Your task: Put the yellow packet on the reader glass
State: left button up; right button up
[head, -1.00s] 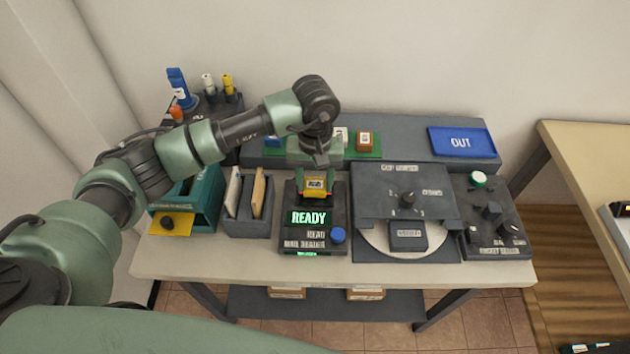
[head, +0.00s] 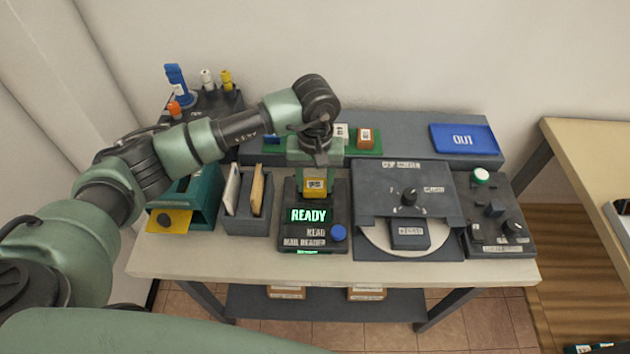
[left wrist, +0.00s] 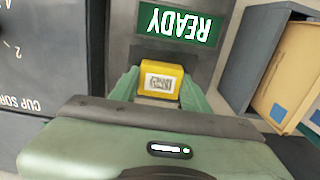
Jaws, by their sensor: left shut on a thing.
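The yellow packet (head: 315,187), with a white printed label, is at the upper part of the mail reader (head: 305,243), just above its lit READY display. My left gripper (head: 315,180) comes down over it from behind and is shut on it. In the left wrist view the packet (left wrist: 161,80) sits between the two green fingers, close to the READY display (left wrist: 178,24). The packet and gripper cover the reader glass, and I cannot tell whether the packet touches it. My right gripper is not in view.
A holder with upright envelopes (head: 257,190) and a teal box (head: 205,200) stand left of the reader. A dark cup sorter (head: 430,180) stands close on its right. Behind are a green strip with small packets (head: 365,137) and a blue OUT tray (head: 464,139).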

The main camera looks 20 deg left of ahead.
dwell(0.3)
pick_arm(q)
jog(key=o, duration=1.4)
jog(key=shift+o, duration=0.2)
jog(key=shift+o, duration=1.2)
jog(key=shift+r, duration=0.1)
jog(key=shift+r+p, duration=1.25)
jog(key=shift+r, duration=1.7)
